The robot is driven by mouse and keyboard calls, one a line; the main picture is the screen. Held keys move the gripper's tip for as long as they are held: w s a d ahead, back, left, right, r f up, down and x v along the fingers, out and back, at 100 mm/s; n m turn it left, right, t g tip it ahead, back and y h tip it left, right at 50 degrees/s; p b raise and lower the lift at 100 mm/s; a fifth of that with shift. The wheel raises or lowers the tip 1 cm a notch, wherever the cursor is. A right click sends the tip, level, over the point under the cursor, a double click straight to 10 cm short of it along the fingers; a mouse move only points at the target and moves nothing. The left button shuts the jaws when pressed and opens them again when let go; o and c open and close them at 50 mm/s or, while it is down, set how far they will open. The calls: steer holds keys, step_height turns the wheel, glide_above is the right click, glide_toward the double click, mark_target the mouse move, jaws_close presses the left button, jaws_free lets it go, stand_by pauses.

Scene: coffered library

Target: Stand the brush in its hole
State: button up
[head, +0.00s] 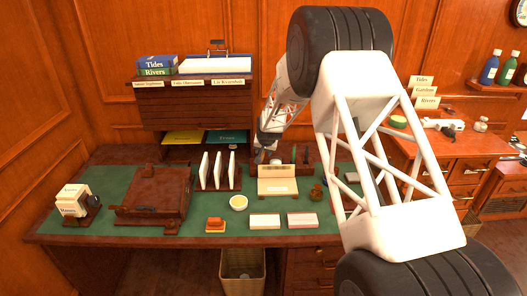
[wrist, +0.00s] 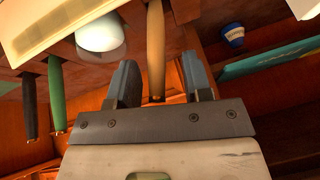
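In the wrist view a tan handle (wrist: 156,45) with a small metal end lies between the two fingers of my gripper (wrist: 160,85). Gaps show on both sides of it, so the fingers look open around it. I cannot tell for sure whether it is the brush. A green handle (wrist: 57,95) and a black handle (wrist: 29,105) stand in a wooden holder (wrist: 90,68) beside it. In the head view my gripper (head: 264,146) is low over the back of the desk, left of the green handle (head: 294,153). The holder's holes are hidden.
A cream card stand (head: 278,186) stands in front of the holder. A white rounded thing (wrist: 100,32) and a blue pot (wrist: 234,36) are near my fingers.

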steer(key=shift+r, duration=0.1)
steer(key=a+v, duration=0.1)
steer(key=v, duration=0.6)
steer(key=shift+s+d+r, duration=0.2)
steer(key=shift+d+r, duration=0.05)
steer(key=shift+d, duration=0.3)
steer(key=shift+r, duration=0.1)
steer(key=s+d+r, duration=0.3)
steer(key=s+r, duration=0.3)
steer(key=s, duration=0.3)
steer(key=s+d+r+g, duration=0.1)
steer(key=s+d+r, duration=0.2)
steer(key=s+r, duration=0.55)
steer(key=s+d+r, duration=0.3)
steer(key=s+r, duration=0.1)
steer(key=s, duration=0.7)
steer(key=s+d+g, duration=0.1)
steer(key=s+d, duration=0.1)
steer(key=s, duration=1.5)
steer(key=s+d+n+g+h, duration=0.1)
steer(key=s+d, duration=0.2)
steer(key=s, duration=1.5)
steer(key=shift+s+d+r+n+h, duration=0.15)
steer(key=shift+d+r+n+h, duration=0.15)
steer(key=shift+r, duration=0.2)
